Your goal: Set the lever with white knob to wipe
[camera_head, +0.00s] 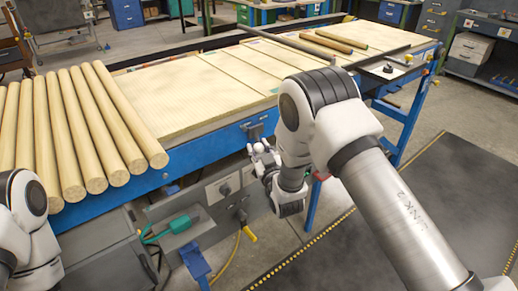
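My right gripper (264,158) is in front of the blue front rail of the line, beside a grey control panel (190,205). It is small and partly behind my own arm, so I cannot tell whether its fingers are open or shut. I cannot make out a lever with a white knob; the gripper and arm cover part of that area. A dark rotary switch (225,188) sits on a light plate left of and below the gripper. A lever with a yellow end (248,234) hangs lower down. My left arm shows at the left edge; its gripper is out of the picture.
Several round wooden bars (90,130) lie on the line at left. The pale wooden bed (190,95) runs to the back right. A teal tool (180,224) rests below the rail. A dark mat (440,200) covers the floor at right.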

